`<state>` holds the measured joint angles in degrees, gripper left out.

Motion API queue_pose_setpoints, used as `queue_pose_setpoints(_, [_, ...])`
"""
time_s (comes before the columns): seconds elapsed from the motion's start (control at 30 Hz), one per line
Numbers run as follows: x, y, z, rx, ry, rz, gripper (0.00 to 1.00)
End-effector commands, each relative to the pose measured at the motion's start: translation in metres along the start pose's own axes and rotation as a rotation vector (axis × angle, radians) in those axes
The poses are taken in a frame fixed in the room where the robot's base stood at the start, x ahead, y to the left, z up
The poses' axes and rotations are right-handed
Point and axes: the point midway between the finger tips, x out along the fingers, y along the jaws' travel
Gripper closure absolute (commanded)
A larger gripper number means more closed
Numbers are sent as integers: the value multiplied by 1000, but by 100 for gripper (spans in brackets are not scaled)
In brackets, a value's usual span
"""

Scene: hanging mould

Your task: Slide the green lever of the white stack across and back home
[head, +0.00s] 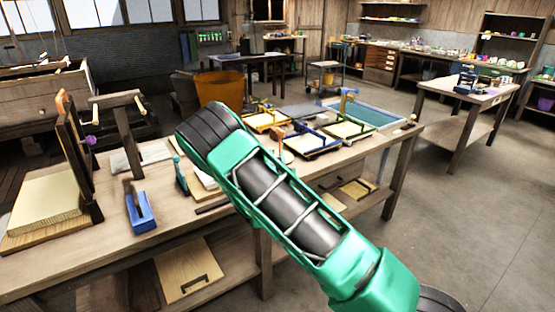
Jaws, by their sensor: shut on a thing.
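My green and black arm crosses the middle of the head view, from the lower right up to a dark joint left of centre. My gripper does not show in this view, so what its jaws hold cannot be seen. A slim green piece (181,178) stands on the workbench just left of my arm. A pale flat piece (206,181) lies beside it, partly covered by my arm. I cannot tell whether these are the green lever and the white stack. A cream stack of sheets (48,203) lies on a board at the bench's left end, with no green lever visible on it.
The wooden workbench (225,222) carries a blue tool (140,207), a dark upright frame (77,150) and several framed trays (348,128). An orange bin (219,88) stands behind. A second table (470,93) stands to the right. The concrete floor (480,210) at right is clear.

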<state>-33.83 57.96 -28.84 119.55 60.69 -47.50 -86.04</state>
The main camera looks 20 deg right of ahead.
Motion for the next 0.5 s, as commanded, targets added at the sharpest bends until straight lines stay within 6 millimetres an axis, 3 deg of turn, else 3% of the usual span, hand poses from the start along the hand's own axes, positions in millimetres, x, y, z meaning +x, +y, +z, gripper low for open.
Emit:
queue_pose_setpoints(0.37, [2,0,2,0,-5,-1,100])
queue_pose_setpoints(0.4, [2,0,2,0,-5,-1,66])
queue_pose_setpoints(0.43, [2,0,2,0,-5,-1,59])
queue_pose_setpoints(0.5, [1,0,2,0,-4,0,57])
